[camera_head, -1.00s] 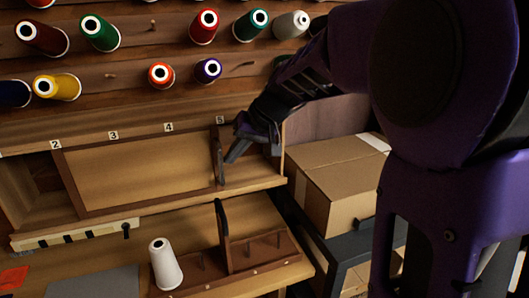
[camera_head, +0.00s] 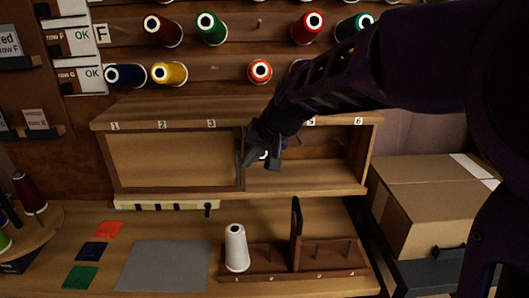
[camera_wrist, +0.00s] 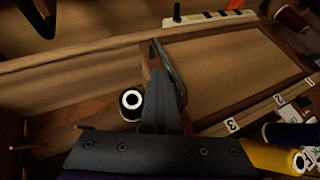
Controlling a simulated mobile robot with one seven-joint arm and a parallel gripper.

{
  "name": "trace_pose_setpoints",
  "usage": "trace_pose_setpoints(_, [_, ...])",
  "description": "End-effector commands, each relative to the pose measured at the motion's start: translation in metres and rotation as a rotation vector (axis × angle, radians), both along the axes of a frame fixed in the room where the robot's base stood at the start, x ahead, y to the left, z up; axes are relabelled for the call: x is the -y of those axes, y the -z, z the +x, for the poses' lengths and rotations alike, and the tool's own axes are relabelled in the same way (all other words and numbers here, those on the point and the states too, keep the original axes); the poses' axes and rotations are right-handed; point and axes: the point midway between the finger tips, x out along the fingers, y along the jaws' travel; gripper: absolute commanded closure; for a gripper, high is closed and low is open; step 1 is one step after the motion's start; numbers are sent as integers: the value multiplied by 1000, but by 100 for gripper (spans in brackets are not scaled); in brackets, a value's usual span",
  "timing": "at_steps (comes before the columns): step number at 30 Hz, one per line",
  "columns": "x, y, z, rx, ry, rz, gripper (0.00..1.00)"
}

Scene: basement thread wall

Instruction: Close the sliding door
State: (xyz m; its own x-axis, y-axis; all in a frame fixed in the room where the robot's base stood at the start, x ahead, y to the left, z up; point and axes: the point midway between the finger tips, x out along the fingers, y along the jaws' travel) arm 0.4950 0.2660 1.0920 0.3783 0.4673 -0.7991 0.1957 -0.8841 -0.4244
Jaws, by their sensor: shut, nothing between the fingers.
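The sliding door (camera_head: 175,160) is a tan panel in a dark wooden frame. It covers the left part of the low cabinet, under labels 1 to 3. Its dark upright handle (camera_wrist: 170,68) is at its right edge. My gripper (camera_head: 262,160) is shut and empty, beside the door's right edge. In the wrist view its fingers (camera_wrist: 157,85) are close beside the handle; I cannot tell whether they touch. The right part of the cabinet (camera_head: 315,178) is open, and a dark spool with a white-ringed end (camera_wrist: 131,101) shows there. The door also shows in the wrist view (camera_wrist: 235,75).
Thread spools hang on pegs above the cabinet, including a yellow one (camera_head: 170,73). A white spool (camera_head: 236,248) stands on a wooden rack on the bench below, beside a grey mat (camera_head: 165,266). A cardboard box (camera_head: 430,205) is at the right.

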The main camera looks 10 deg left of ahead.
Motion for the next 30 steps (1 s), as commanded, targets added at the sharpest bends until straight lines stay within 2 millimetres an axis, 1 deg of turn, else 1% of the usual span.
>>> trace_pose_setpoints(1, [-5, 0, -2, 0, -9, 5, 100])
trace_pose_setpoints(8, [-6, -3, -3, 0, -10, 6, 100])
trace_pose_setpoints(11, [-1, -12, -7, 3, -10, 6, 100])
trace_pose_setpoints(18, [23, -44, -21, 5, -3, 5, 100])
trace_pose_setpoints(21, [30, -54, -25, 4, -2, 5, 100])
trace_pose_setpoints(24, [34, -60, -29, 4, -4, 6, 100])
trace_pose_setpoints(27, [30, -57, -31, -15, -15, 21, 100])
trace_pose_setpoints(30, [17, -42, -32, -57, -37, 56, 100])
